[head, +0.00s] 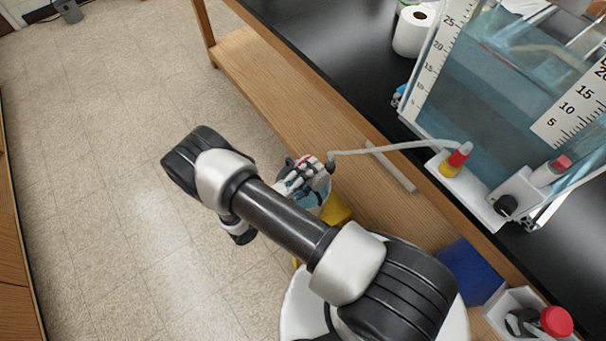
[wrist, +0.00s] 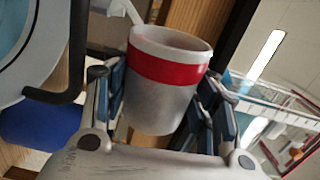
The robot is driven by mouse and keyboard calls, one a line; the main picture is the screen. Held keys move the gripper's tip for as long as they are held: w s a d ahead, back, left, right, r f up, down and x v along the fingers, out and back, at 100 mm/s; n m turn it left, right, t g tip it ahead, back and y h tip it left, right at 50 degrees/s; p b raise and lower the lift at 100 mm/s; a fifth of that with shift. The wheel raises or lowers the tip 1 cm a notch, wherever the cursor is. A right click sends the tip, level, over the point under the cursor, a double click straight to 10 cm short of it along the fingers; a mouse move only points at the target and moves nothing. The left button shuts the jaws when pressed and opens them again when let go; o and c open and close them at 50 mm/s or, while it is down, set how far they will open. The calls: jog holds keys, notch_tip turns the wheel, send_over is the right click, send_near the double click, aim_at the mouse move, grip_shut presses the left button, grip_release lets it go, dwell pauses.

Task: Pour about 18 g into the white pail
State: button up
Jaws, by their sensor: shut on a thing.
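My gripper (wrist: 165,95) is shut on a white cup with a red band (wrist: 170,70). The cup sits between the blue-padded fingers, its mouth toward the top of the wrist view. What is inside the cup is not clear. In the head view my gripper (head: 305,176) is at the wooden shelf edge, below the end of a pale hose, and hides most of the cup. A large pale round shape with a dark curved line (wrist: 22,45) is close at the left of the wrist view. I cannot tell whether it is the white pail.
A yellow object (head: 336,209) is just beside my gripper. A pale hose (head: 395,147) runs from the water tank (head: 500,110) toward my gripper. A blue box (head: 470,271) and a white bin with a red-capped bottle (head: 556,321) are at lower right.

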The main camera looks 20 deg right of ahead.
jog(key=shift+w+r+n, duration=0.1)
jog(key=shift+r+n, duration=0.05)
jog(key=shift+n, duration=0.15)
dwell(0.7)
jog(key=shift+w+a+f+n, duration=0.15)
jog(key=shift+f+n, duration=0.15)
jog(key=shift+n, duration=0.2)
dwell(1.3)
